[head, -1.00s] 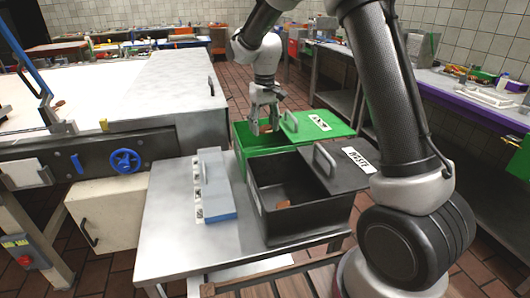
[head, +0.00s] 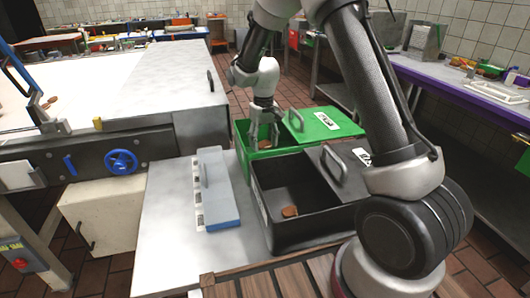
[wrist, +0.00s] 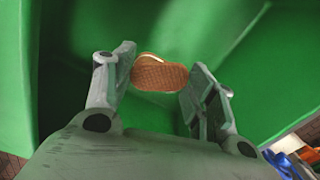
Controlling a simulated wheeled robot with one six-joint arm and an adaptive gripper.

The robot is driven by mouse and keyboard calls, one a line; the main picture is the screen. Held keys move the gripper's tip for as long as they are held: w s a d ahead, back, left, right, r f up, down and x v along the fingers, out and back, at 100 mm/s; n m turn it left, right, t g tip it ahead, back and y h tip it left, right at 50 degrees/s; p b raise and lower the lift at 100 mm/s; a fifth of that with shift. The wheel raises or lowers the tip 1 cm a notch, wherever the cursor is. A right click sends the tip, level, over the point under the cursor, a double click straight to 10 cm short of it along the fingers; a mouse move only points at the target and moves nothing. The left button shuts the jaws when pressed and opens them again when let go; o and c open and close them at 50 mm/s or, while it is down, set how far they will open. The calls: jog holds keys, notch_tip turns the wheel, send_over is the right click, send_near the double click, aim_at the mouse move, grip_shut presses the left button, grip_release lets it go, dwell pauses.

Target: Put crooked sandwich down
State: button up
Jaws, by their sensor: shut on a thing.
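The sandwich (wrist: 158,75) is a brown, waffle-patterned biscuit with a pale cream edge. In the wrist view it sits between the fingertips of my gripper (wrist: 160,80), with the green bin's walls around. In the head view my gripper (head: 264,136) reaches down into the open part of the green bin (head: 240,140), and the sandwich shows small and brown at its fingertips. My gripper is shut on the sandwich. The fingers partly cover its ends, and I cannot tell whether it touches the bin floor.
A black bin (head: 310,232) with a brown sandwich (head: 289,211) inside stands in front of the green bin. The conveyor (head: 70,85) is at left. Raised handles stand on both bin lids.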

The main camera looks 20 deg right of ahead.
aim_at(263, 144)
jog(key=shift+f, duration=2.15)
jog(key=o, duration=0.7)
